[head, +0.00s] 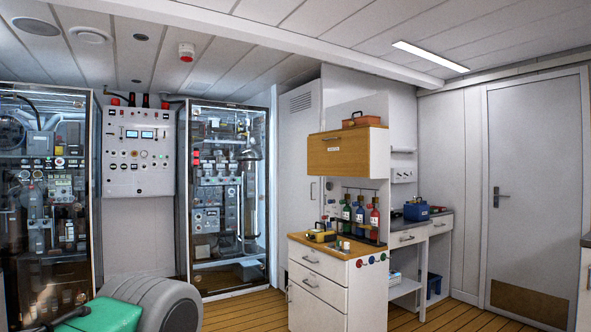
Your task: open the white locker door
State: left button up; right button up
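The white locker door (297,150) is a tall, narrow panel in the middle of the head view, between the right glass-fronted cabinet and the drawer unit. It has a vent grille (300,102) near the top and a small upright handle (312,190) near its right edge. The door looks closed. Its lower part is hidden behind the drawer unit. Neither of my grippers is in view.
A white drawer unit (322,292) with a wooden top stands in front of the locker. Glass-fronted cabinets (228,200) stand to the left. A grey rounded object (160,300) and a green one (105,317) are at the lower left. Some plank floor (245,310) is clear.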

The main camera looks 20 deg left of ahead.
aim_at(299, 108)
jog(key=i+j+u, duration=0.25)
jog(key=i, duration=0.15)
jog(key=i+j+u, duration=0.1)
jog(key=i+u, duration=0.15)
jog(key=i, duration=0.2)
jog(key=i+j+u, duration=0.1)
jog(key=i+u, duration=0.2)
jog(key=i, duration=0.75)
jog(key=i+l+u, duration=0.2)
jog(key=i+u, duration=0.15)
jog(key=i, duration=0.7)
jog(key=i+z, duration=0.15)
jog(key=i, duration=0.4)
jog(key=i+j+z, duration=0.1)
jog(key=i, duration=0.4)
jog(key=i+j+z, duration=0.15)
jog(key=i, duration=0.4)
jog(key=j, duration=0.1)
